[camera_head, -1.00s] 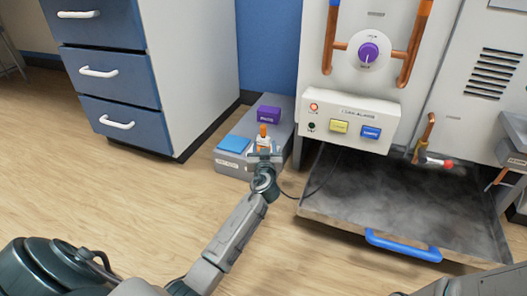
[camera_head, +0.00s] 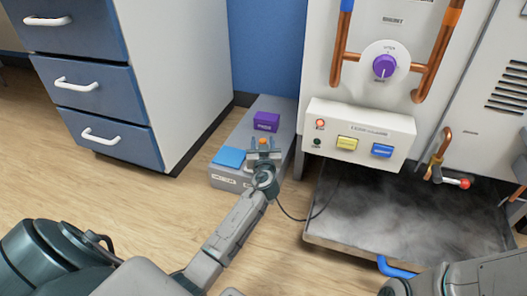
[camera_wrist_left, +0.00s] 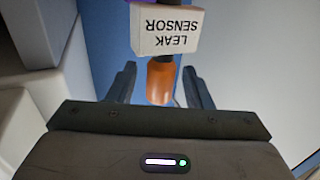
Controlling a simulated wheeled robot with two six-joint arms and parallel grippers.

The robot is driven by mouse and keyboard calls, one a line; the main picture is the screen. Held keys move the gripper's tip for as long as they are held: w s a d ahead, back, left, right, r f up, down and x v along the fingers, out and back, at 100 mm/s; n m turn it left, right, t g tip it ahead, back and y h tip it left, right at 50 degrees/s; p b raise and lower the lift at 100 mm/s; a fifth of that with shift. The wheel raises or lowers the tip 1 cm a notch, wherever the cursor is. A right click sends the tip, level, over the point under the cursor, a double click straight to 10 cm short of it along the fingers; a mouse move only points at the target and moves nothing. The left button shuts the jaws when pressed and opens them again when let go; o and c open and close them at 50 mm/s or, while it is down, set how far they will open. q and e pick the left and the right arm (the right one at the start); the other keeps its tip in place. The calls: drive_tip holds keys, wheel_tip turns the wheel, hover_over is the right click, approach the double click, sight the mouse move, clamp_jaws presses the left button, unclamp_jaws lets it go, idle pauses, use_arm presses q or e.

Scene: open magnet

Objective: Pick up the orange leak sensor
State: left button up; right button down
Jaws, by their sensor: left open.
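The orange leak sensor (camera_head: 263,142) stands on the grey box by the blue wall, partly hidden behind my left gripper (camera_head: 264,152). In the left wrist view its orange part (camera_wrist_left: 160,82) lies between the two fingertips, with a white "LEAK SENSOR" label block (camera_wrist_left: 166,31) beyond it. My left gripper (camera_wrist_left: 158,85) is open, with a finger on each side of the orange part and visible gaps. An arm link of mine shows at the lower right of the head view, but the right gripper's fingers are out of view.
The grey box (camera_head: 228,177) also carries a purple block (camera_head: 266,121) and a blue pad (camera_head: 229,158). A white drawer cabinet (camera_head: 178,65) stands left. An alarm panel (camera_head: 360,120) and a dark steamy tray (camera_head: 400,215) are right. A dark cable runs beside the box.

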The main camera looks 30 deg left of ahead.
use_arm(q)
drive_tip(key=shift+s+d+r, duration=0.1)
drive_tip(key=shift+r, duration=0.05)
clamp_jaws()
